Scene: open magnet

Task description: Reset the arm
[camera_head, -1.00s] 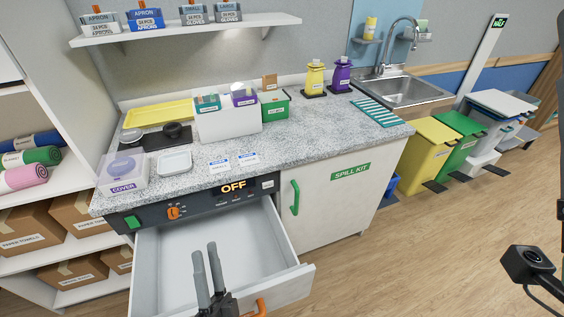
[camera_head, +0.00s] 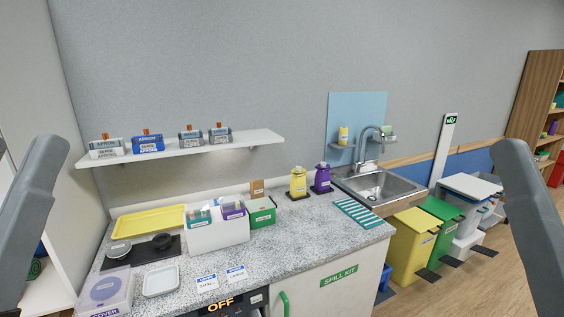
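My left arm (camera_head: 32,215) stands raised along the left edge, and my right arm (camera_head: 535,225) stands raised along the right edge. Only grey arm links show. Neither gripper's fingers are in view, so I cannot see whether they hold anything. Both arms are in front of the camera, on either side of the counter. The control panel with the lit OFF display (camera_head: 221,305) is at the bottom edge, mostly cut off. The drawer below it is out of view.
The speckled counter (camera_head: 240,265) holds a yellow tray (camera_head: 148,222), a white bin (camera_head: 217,236), a green box (camera_head: 262,213), yellow (camera_head: 298,182) and purple (camera_head: 322,179) bottles, and a clear cover box (camera_head: 105,290). A shelf (camera_head: 185,150) hangs above. A sink (camera_head: 378,187) and waste bins (camera_head: 412,245) are right.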

